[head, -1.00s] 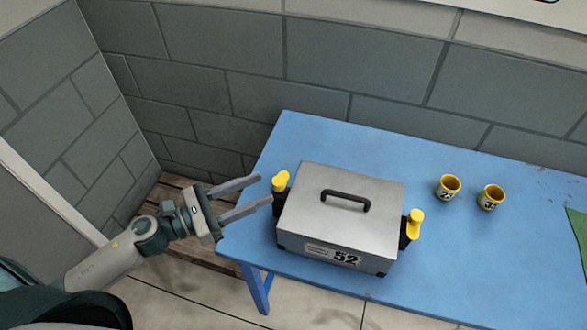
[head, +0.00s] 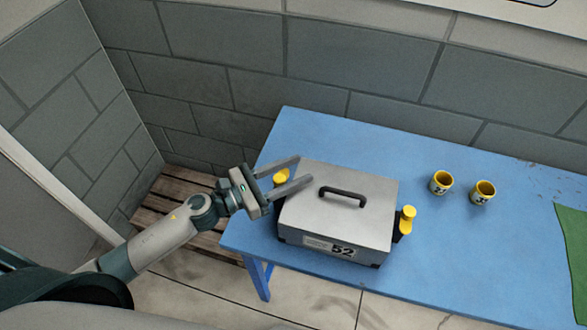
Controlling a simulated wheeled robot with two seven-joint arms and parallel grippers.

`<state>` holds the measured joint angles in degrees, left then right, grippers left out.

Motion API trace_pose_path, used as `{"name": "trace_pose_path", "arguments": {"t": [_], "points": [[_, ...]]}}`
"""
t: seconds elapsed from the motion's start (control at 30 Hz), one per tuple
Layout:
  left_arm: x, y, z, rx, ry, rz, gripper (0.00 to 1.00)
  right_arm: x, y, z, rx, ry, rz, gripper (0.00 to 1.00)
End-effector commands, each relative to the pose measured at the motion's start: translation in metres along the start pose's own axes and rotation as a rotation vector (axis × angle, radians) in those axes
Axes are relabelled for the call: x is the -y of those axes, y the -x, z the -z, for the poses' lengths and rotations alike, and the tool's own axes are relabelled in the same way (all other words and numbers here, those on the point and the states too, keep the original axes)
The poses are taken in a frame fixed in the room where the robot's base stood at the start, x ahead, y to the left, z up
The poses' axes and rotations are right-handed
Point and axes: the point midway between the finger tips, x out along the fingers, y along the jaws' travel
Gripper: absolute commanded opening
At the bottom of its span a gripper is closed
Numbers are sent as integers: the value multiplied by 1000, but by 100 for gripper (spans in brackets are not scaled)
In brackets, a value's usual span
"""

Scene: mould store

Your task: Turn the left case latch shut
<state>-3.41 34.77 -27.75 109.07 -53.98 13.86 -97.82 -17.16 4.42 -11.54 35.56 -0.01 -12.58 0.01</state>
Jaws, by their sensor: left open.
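A grey metal case (head: 322,205) with a black handle and a "52" label stands on the blue table. Its left latch (head: 281,177) is yellow and partly hidden behind my gripper's fingers. The right latch (head: 407,219) is yellow on a black mount and stands upright at the case's right side. My left gripper (head: 304,169) is open, its two fingers reaching to the case's left edge with the yellow latch showing between them. I cannot tell whether a finger touches the latch. My right gripper is not in view.
A green cloth (head: 572,262) lies at the right edge. A wooden pallet (head: 178,205) is on the floor at left. A block wall stands behind.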

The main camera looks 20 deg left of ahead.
Motion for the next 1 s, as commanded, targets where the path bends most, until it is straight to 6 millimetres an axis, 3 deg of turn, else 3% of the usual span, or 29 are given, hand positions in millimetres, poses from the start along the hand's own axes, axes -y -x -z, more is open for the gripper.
{"name": "trace_pose_path", "arguments": {"t": [0.13, 0.3, 0.33, 0.67, 1.0], "points": [[0, 0, 0, 0, 0, 0, 42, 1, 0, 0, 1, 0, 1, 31], [0, 0, 0, 0, 0, 0, 4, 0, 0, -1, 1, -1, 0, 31], [0, 0, 0, 0, 0, 0, 1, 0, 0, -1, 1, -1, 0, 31], [0, 0, 1, 0, -1, 20, 1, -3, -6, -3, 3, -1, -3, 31], [4, 1, 4, 1, -3, 136, 1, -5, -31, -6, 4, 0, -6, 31]]}}
